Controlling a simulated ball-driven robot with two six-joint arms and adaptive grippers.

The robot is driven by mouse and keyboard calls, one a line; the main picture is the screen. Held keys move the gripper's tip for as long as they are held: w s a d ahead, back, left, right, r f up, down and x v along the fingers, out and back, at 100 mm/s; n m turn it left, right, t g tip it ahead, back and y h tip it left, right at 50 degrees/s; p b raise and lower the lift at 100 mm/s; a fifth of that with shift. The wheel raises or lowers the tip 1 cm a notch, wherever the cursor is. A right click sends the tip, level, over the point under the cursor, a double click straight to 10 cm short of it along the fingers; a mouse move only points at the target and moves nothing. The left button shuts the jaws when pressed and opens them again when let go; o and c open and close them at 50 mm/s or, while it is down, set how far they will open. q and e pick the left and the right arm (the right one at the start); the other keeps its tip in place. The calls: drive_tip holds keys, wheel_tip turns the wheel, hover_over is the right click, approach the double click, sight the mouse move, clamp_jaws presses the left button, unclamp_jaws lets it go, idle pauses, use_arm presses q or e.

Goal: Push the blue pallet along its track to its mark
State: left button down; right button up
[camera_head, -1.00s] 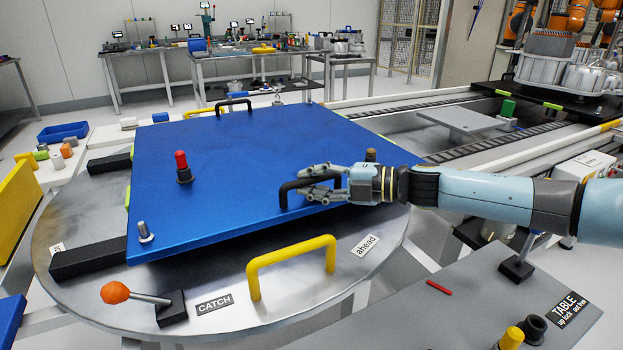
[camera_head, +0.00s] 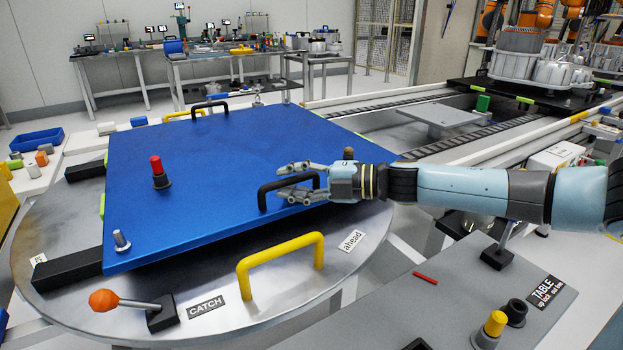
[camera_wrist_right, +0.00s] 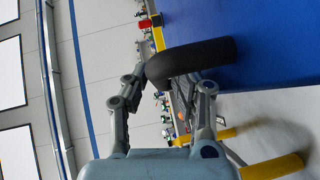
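The blue pallet (camera_head: 215,170) is a wide flat plate lying on the round metal turntable (camera_head: 85,300). A red-topped knob (camera_head: 157,172) and a metal peg (camera_head: 121,240) stand on it. My right gripper (camera_head: 288,180) is at the pallet's right edge, its fingers apart on either side of the black handle (camera_head: 263,199). In the right wrist view the black handle (camera_wrist_right: 200,58) lies across the space near the fingertips (camera_wrist_right: 168,82), with the blue pallet (camera_wrist_right: 275,40) behind it. Contact with the handle is hard to tell. My left gripper is out of view.
A yellow handle (camera_head: 281,256) and an orange-knobbed catch lever (camera_head: 104,300) stand on the turntable's near side. A grey control panel (camera_head: 450,300) is at the lower right. Rails (camera_head: 470,145) run beyond the pallet toward a dark carrier with metal housings (camera_head: 545,80).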

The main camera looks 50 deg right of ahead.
drive_tip(key=v, duration=1.1)
drive_tip(key=shift+s, duration=0.25)
drive_tip(key=shift+d+r, duration=0.1)
idle(0.7)
